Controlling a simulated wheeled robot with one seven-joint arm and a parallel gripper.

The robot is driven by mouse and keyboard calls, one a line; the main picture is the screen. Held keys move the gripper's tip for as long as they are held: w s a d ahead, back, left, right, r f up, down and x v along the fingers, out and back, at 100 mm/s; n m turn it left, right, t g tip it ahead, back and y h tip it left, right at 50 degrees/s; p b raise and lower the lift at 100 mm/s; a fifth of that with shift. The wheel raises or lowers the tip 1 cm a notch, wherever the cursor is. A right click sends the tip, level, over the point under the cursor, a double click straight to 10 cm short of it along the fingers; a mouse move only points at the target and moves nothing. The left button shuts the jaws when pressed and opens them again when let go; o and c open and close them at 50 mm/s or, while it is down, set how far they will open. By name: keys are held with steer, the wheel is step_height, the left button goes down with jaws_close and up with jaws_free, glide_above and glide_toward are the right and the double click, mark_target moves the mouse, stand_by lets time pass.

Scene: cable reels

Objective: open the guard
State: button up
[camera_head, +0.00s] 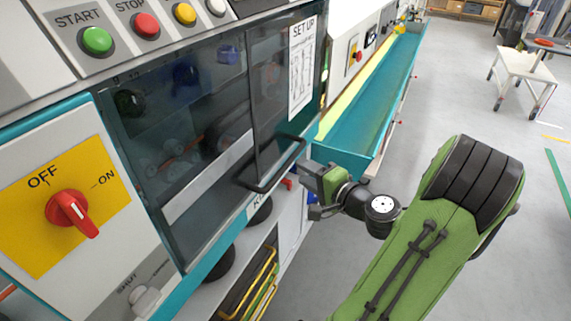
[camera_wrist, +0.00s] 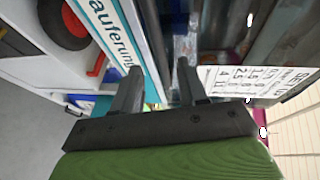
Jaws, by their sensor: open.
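The guard (camera_head: 228,110) is a dark see-through panel across the front of the machine, and it looks shut. Its black bar handle (camera_head: 284,170) sticks out at the lower right of the panel. My gripper (camera_head: 308,192) is just right of the handle and slightly below it, fingers toward the machine. In the wrist view, my gripper (camera_wrist: 160,76) has its two fingers apart with nothing clearly held between them. I cannot make out the handle in the wrist view. The printed set-up sheet (camera_head: 301,66) on the guard also shows in the wrist view (camera_wrist: 250,82).
A red rotary switch (camera_head: 70,210) on a yellow plate is at the left. Start and stop buttons (camera_head: 97,40) line the top panel. A teal trough (camera_head: 365,110) runs behind my gripper. Below the guard is a shelf with reels (camera_head: 221,262). Open floor (camera_head: 470,90) lies to the right.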

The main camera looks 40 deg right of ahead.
mark_target(288, 161)
steer(key=w, duration=0.2)
steer(key=w+f, duration=0.1)
steer(key=w, duration=0.4)
steer(key=shift+w+d+f, duration=0.15)
steer(key=shift+d, duration=0.1)
jaws_close()
